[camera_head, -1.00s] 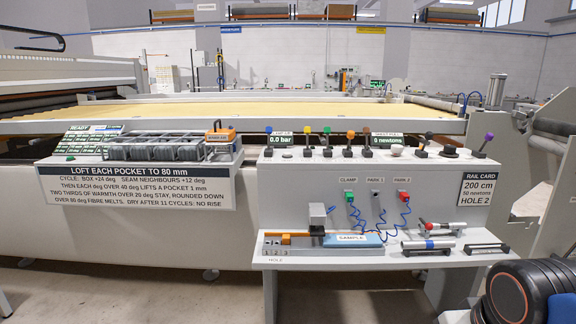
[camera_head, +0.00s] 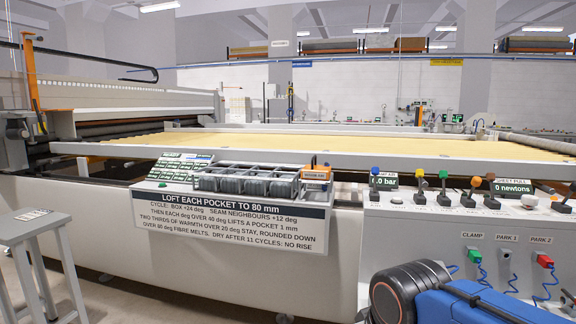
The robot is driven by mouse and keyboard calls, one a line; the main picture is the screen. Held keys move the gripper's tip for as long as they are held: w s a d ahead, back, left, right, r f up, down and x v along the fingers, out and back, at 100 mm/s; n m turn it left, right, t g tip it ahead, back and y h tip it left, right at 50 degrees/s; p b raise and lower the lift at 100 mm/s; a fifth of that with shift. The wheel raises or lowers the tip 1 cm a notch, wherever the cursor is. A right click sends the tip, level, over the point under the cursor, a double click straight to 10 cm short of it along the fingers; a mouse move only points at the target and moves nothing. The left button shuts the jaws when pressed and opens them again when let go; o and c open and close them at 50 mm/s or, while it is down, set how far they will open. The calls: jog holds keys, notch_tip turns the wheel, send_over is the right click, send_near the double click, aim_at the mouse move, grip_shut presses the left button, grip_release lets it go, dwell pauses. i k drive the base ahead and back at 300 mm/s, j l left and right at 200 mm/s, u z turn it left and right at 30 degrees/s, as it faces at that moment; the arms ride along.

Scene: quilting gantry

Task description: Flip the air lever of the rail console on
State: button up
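The white rail console (camera_head: 400,235) stands at the right, its right part and lower shelf cut off or hidden. The blue-knobbed lever is at the left end, in front of the bar display (camera_head: 387,182). No readable label tells which is the air lever. My black and blue arm covers the console's lower front. My gripper is not in view.
A grey stool (camera_head: 40,228) stands at the far left. The long gantry bed (camera_head: 330,142) blocks the way behind. Some floor is free between stool and gantry.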

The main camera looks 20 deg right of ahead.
aim_at(374, 170)
jog(key=i+j+u, duration=0.15)
jog(key=i+u, duration=0.65)
jog(key=i, duration=0.25)
jog(key=i+j+z, duration=0.1)
jog(key=i+z, duration=0.25)
jog(key=i, duration=0.2)
jog(key=i+j+z, duration=0.35)
jog(key=i, duration=0.15)
jog(key=i+z, duration=0.2)
jog(key=z, duration=0.25)
jog(key=i+j+z, duration=0.15)
jog(key=z, duration=0.3)
jog(key=i+j+z, duration=0.15)
jog(key=z, duration=0.35)
jog(key=j+z, duration=0.45)
jog(key=i+j+z, duration=0.15)
jog(key=j+z, duration=0.15)
jog(key=z, duration=0.15)
jog(key=i+j+z, duration=0.1)
jog(key=j+z, duration=0.2)
jog(key=z, duration=0.15)
jog(key=j+z, duration=0.35)
jog(key=z, duration=0.15)
jog(key=i+j, duration=0.05)
